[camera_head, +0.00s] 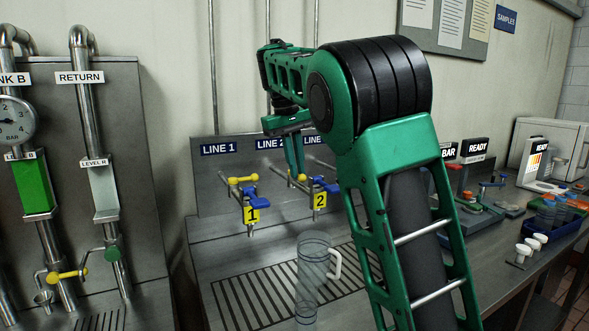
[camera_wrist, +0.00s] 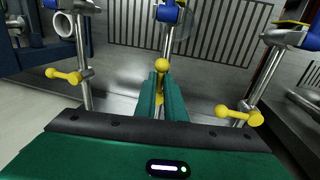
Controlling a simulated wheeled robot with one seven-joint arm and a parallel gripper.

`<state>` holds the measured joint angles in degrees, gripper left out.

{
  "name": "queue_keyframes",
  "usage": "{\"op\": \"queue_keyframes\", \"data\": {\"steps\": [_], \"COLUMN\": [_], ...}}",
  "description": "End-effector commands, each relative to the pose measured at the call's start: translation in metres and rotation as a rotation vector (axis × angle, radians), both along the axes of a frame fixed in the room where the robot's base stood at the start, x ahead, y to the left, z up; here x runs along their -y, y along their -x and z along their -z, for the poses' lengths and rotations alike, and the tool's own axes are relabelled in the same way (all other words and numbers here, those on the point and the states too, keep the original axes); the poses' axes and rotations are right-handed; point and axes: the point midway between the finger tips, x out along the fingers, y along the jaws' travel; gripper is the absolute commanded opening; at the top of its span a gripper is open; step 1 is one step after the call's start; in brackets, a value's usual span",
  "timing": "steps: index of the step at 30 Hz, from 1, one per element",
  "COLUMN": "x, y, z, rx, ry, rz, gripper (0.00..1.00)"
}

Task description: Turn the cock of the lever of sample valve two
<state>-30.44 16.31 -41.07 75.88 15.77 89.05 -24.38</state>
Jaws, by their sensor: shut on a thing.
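Sample valve two (camera_head: 319,188) has a yellow tag marked 2, a blue handle and a yellow lever (camera_head: 298,178). It stands under the LINE 2 sign in the head view. My gripper (camera_head: 295,166) reaches down to this yellow lever from above. In the wrist view, my gripper (camera_wrist: 161,88) has its two green fingers closed around the middle yellow lever, and the lever's ball end (camera_wrist: 161,65) shows at the fingertips. Part of the lever is hidden between the fingers. My arm hides what lies right of valve two in the head view.
Valve one (camera_head: 251,214) stands close on the left, with its own yellow lever (camera_head: 243,180). A clear jug (camera_head: 313,262) stands on the slotted drain in front. Yellow levers flank the held one in the wrist view, at left (camera_wrist: 65,76) and right (camera_wrist: 240,114).

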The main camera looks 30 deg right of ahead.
Motion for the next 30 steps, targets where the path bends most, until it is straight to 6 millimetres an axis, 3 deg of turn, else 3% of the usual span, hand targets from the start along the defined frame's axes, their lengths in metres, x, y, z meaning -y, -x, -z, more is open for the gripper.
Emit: {"op": "queue_keyframes", "data": {"steps": [14,15,17,26,30], "x": [0.002,0.002,0.002,0.0,-0.002], "y": [0.003,0.003,0.003,0.001,0.0], "z": [0.002,0.002,0.002,0.0,-0.011], "rx": [-0.01,-0.01,-0.01,-0.006,-0.004], "ry": [-0.003,-0.003,-0.003,-0.002,-0.002], "rz": [0.02,0.02,0.018,0.012,0.013], "gripper": [0.0,0.19,0.28,0.28,0.28]}}
